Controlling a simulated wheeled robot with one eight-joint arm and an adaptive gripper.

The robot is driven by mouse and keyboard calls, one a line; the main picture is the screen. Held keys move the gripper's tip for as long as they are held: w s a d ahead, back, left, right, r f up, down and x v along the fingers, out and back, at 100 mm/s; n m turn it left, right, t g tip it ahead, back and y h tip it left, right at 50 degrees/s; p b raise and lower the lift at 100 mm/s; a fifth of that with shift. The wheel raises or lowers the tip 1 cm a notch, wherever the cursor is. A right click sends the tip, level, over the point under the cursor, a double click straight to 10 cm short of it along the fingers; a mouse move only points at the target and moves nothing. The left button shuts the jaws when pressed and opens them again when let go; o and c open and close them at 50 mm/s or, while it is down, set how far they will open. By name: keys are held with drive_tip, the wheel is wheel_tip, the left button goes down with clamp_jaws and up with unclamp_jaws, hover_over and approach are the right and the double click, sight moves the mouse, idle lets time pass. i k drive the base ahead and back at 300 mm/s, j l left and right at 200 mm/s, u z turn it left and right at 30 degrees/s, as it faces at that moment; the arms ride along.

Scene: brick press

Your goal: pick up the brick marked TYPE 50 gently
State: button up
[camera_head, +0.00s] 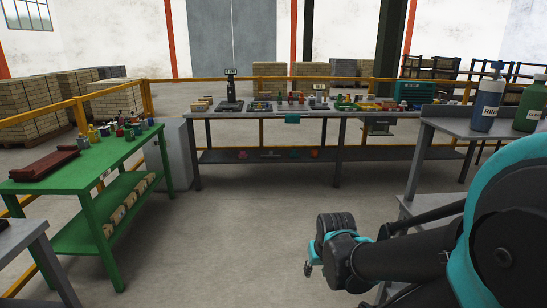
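No brick with a readable TYPE 50 marking shows; print at this distance is too small to make out. A few small tan bricks (201,104) lie at the left end of the long grey back table (330,113). Several pale bricks (122,212) lie on the lower shelf of the green table at the left. My gripper (308,269) is low in front of me, right of centre, over the open floor and well apart from the tables. It is small and partly turned away, so its opening is unclear. I see nothing held in it.
The green table (75,172) carries dark red bars (45,165) and several small coloured items. A grey stand at the right holds a blue bottle (487,104) and a green bottle (530,106). Yellow rails and brick stacks (110,103) lie behind. The middle floor (240,210) is clear.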

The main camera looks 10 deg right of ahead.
sight(385, 104)
drive_tip(key=i, duration=0.6)
drive_tip(key=i+j+z, duration=0.1)
drive_tip(key=i, duration=0.55)
drive_tip(key=i+j, duration=0.15)
drive_tip(key=i, duration=0.45)
drive_tip(key=i+z, duration=0.15)
drive_tip(key=i, duration=0.75)
drive_tip(key=i+j+z, duration=0.2)
drive_tip(key=i, duration=0.75)
drive_tip(key=i+l, duration=0.2)
drive_tip(key=i, duration=0.3)
drive_tip(key=i+l+z, duration=0.1)
drive_tip(key=i+l, duration=0.15)
drive_tip(key=i, duration=0.25)
drive_tip(key=i+l+z, duration=0.2)
drive_tip(key=l, duration=0.15)
drive_tip(key=i+l+z, duration=0.2)
drive_tip(key=l+z, duration=0.15)
drive_tip(key=l, duration=0.25)
drive_tip(key=i+l, duration=0.1)
drive_tip(key=l, duration=0.2)
drive_tip(key=i+l, duration=0.15)
drive_tip(key=l, duration=0.2)
drive_tip(key=i+l, duration=0.1)
drive_tip(key=l, duration=0.2)
drive_tip(key=i+l+u, duration=0.1)
drive_tip(key=l, duration=0.2)
